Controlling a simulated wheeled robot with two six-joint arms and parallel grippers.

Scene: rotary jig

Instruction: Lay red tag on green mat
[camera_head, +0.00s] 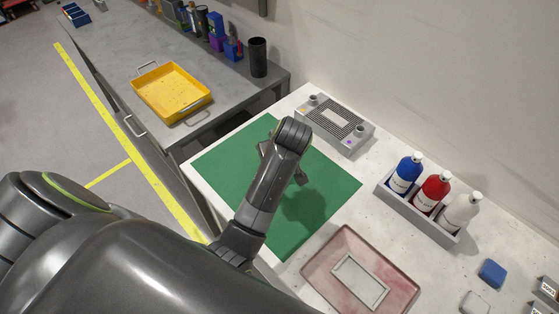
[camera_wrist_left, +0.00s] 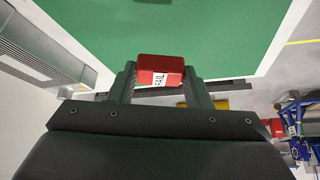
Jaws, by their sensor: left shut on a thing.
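The red tag (camera_wrist_left: 160,70) shows in the left wrist view, with a white label that reads "FAIL". My left gripper (camera_wrist_left: 158,76) is shut on it, one finger on each side. The green mat (camera_head: 233,165) lies on the white table in the head view, and my left arm reaches over it. In the left wrist view the mat (camera_wrist_left: 160,25) fills the area behind the tag. In the head view the tag is hidden by my arm, and a dark shadow falls on the mat. I cannot tell the height of the tag above the mat. My right gripper is not in view.
A grey jig with a grille (camera_head: 335,121) stands behind the mat. A grey rack (camera_head: 421,213) with blue, red and white bottles stands at the right. A reddish tray (camera_head: 328,254) lies in front of the mat. A yellow tray (camera_head: 171,92) sits on the grey bench at the left.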

